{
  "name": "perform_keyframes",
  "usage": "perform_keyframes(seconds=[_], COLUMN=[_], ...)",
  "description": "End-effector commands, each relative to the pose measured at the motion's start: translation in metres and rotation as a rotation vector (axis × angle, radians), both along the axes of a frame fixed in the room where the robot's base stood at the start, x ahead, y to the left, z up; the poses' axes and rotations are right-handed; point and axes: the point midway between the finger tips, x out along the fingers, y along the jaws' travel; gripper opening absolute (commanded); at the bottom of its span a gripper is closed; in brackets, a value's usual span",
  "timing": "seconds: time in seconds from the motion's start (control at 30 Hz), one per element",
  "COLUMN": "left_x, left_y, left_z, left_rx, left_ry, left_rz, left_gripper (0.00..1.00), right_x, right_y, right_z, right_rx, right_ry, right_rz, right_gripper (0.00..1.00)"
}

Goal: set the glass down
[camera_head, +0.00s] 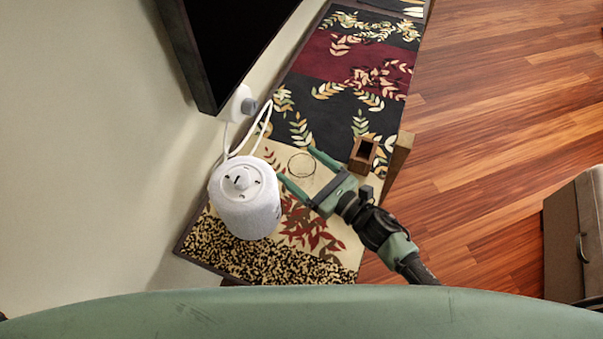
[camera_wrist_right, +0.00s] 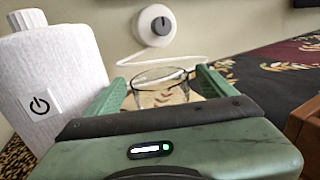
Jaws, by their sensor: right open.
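The clear glass (camera_head: 301,165) stands on the patterned cloth of the narrow table (camera_head: 330,234). In the right wrist view the glass (camera_wrist_right: 160,85) shows between the two green fingers. My right gripper (camera_head: 296,167) is open, with one finger on each side of the glass. Whether either finger touches the glass cannot be told. The lower part of the glass is hidden behind the gripper body in the wrist view. My left gripper is not in view.
A small brown wooden box (camera_head: 364,154) stands on the right. A dark screen (camera_head: 225,40) hangs on the wall.

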Motion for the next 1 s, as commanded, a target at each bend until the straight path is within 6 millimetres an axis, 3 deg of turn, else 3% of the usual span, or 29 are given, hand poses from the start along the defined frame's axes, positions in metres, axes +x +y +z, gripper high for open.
perform_keyframes(seconds=[0.23, 0.27, 0.5, 0.83, 1.0], left_x=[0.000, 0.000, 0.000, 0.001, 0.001], left_y=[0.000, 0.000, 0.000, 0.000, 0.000], left_z=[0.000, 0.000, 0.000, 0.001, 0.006], left_rx=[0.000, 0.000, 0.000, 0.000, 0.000], left_ry=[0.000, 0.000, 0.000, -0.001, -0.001], left_rz=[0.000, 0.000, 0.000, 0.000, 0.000], left_gripper=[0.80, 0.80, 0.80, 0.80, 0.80], right_x=[0.002, 0.002, 0.001, 0.002, 0.002], right_y=[0.002, 0.001, 0.001, 0.001, 0.001], right_z=[-0.001, -0.001, -0.001, 0.004, 0.022], right_rx=[-0.001, -0.001, -0.001, 0.000, -0.003], right_ry=[0.001, 0.001, 0.001, -0.001, -0.004], right_rz=[0.000, 0.000, 0.000, 0.001, 0.001], right_gripper=[0.85, 0.79, 0.12, 0.11, 0.11])
